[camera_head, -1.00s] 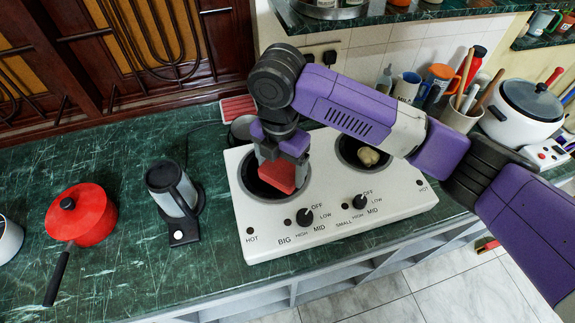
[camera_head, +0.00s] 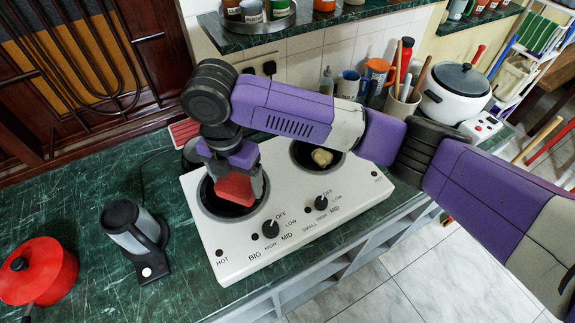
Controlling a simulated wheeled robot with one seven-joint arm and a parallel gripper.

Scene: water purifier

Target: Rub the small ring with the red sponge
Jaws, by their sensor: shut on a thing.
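My gripper (camera_head: 237,186) is shut on the red sponge (camera_head: 235,190) and points down over the big ring (camera_head: 211,205), the left one on the white stove (camera_head: 218,260). I cannot tell whether the sponge touches that ring. The small ring (camera_head: 301,153) is the dark right one, above the SMALL knob. A pale beige lump (camera_head: 322,157) lies on it. My arm passes over the back of the stove and hides part of the small ring.
A grey jug (camera_head: 132,226) and a red pan (camera_head: 40,270) stand left on the green counter (camera_head: 100,180). Mugs (camera_head: 348,84), a utensil holder (camera_head: 401,106) and a white cooker (camera_head: 452,95) stand behind my arm. Two knobs (camera_head: 270,229) are on the stove's front.

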